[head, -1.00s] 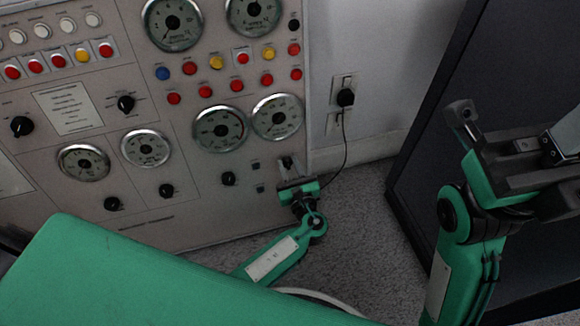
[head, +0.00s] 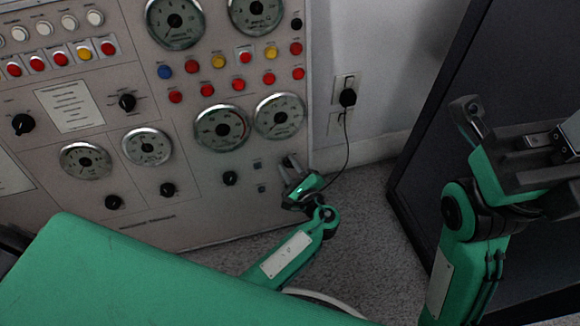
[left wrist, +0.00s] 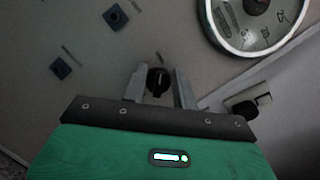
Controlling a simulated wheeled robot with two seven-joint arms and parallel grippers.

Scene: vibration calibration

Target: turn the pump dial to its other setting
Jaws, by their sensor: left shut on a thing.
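In the left wrist view, a black dial (left wrist: 158,82) on the grey panel sits between the two fingers of my left gripper (left wrist: 160,88). The gripper is shut on it. In the head view my left gripper (head: 289,166) is at the panel's lower right corner, tilted, and it hides this dial. Its label cannot be read, so I take it as the pump dial from the grip alone. My right gripper (head: 468,115) is at the right, away from the panel; its jaw opening is unclear.
The panel (head: 230,205) carries several round gauges (head: 222,128), black knobs (head: 230,178) and coloured buttons (head: 219,62). A wall socket with a black plug (head: 348,97) is right of it. A large dark screen-like slab (head: 430,160) stands at the right.

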